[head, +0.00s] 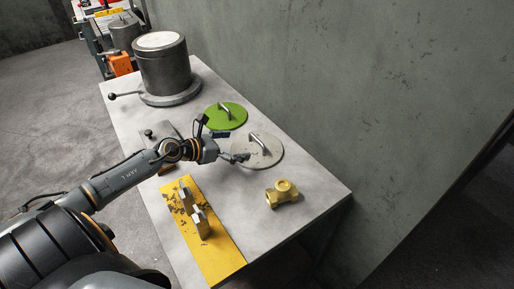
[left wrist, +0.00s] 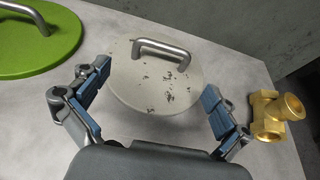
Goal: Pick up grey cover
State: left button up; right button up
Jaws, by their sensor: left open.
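The grey cover (head: 265,153) is a round, worn plate with a metal bar handle, lying flat on the table. In the left wrist view the grey cover (left wrist: 150,88) lies ahead of and between my open fingers, its handle (left wrist: 161,48) at its far side. My left gripper (head: 240,157) is at the cover's left edge in the head view. In the left wrist view my left gripper (left wrist: 155,100) is spread wide and empty. I cannot tell how high the fingers are above the cover. My right gripper is not in view.
A green cover (head: 226,115) with a similar handle lies just behind the grey one. A brass fitting (head: 283,193) stands to the right. A yellow plate (head: 205,225) with metal pieces is near the front. A large cylinder (head: 165,70) stands at the back, beside the wall.

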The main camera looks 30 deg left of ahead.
aim_at(257, 141)
pick_arm(q)
jog(key=x, duration=0.2)
jog(key=shift+w+d, duration=0.1)
jog(key=shift+w, duration=0.25)
jog(key=shift+w+d+f+p, duration=0.2)
jog(key=shift+w+p, duration=0.15)
jog(key=x, duration=0.4)
jog(key=shift+w+d+f+p, duration=0.15)
jog(key=shift+d+f+p, duration=0.15)
jog(key=shift+p, duration=0.1)
jog(key=shift+r, duration=0.1)
jog(key=c, duration=1.4)
jog(key=shift+a+r, duration=0.1)
jog(key=shift+c, duration=0.6)
